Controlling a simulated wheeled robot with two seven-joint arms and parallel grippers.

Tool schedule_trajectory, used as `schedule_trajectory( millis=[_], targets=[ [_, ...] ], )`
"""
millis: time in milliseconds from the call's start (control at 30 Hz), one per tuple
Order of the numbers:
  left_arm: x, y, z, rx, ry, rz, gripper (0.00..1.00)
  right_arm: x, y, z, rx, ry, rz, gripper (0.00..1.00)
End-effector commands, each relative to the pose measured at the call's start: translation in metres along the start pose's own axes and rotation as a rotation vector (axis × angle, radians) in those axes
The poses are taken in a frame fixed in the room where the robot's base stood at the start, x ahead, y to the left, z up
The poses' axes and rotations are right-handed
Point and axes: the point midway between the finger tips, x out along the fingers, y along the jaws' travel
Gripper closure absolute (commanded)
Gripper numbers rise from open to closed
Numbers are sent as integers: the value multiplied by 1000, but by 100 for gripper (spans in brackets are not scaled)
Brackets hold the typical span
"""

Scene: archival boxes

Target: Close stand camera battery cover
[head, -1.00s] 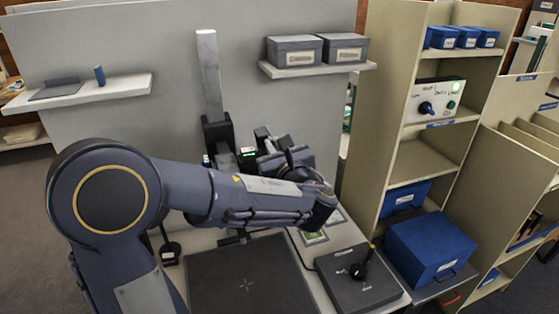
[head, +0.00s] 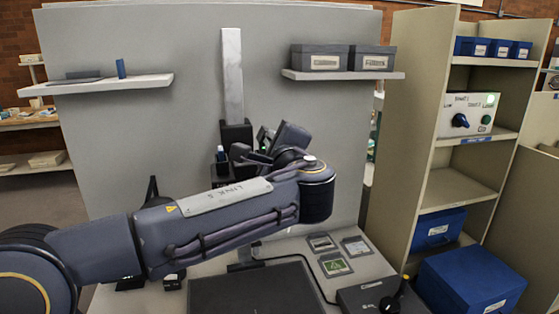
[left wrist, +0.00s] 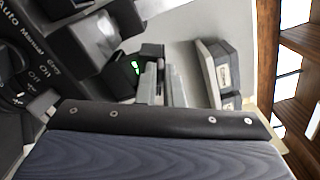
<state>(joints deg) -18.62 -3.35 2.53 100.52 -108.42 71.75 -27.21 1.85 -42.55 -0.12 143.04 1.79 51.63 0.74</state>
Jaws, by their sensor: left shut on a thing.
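The stand's pale upright column (head: 232,75) rises behind the worktable. The dark stand camera (head: 236,136) is mounted at its lower part. A small blue piece (head: 221,154) shows at the camera's left. My left gripper (head: 258,152) is at the camera's right side, shut on what seems to be its battery cover, which the fingers and wrist mostly hide. In the left wrist view the gripper fingers (left wrist: 155,82) are close together beside a dark body with a green light (left wrist: 135,68). I cannot tell the cover's angle. My right gripper is out of view.
A wall shelf (head: 343,76) with two grey boxes is at the right; another shelf (head: 95,86) is at the left. A shelving unit (head: 460,185) with blue boxes stands at the right. Small cards (head: 335,264) and a dark control box (head: 366,297) are on the table.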

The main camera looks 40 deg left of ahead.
Motion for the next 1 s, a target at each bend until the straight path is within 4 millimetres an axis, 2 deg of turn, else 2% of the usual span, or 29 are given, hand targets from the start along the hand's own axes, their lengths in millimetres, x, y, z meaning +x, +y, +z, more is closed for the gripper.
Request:
schedule_trajectory(
  millis=[33, 100, 400, 700, 1000],
  targets=[
    [0, 10, -3, -46, -1, 0, 100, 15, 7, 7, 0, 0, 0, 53],
    [0, 14, -1, -109, -1, 0, 100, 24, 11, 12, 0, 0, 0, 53],
    [0, 23, 3, -333, -1, 1, 100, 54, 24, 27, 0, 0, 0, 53],
    [0, 27, 4, -454, -1, 1, 100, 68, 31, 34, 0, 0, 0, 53],
    [0, 27, 5, -486, -1, 2, 100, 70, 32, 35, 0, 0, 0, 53]
  ],
)
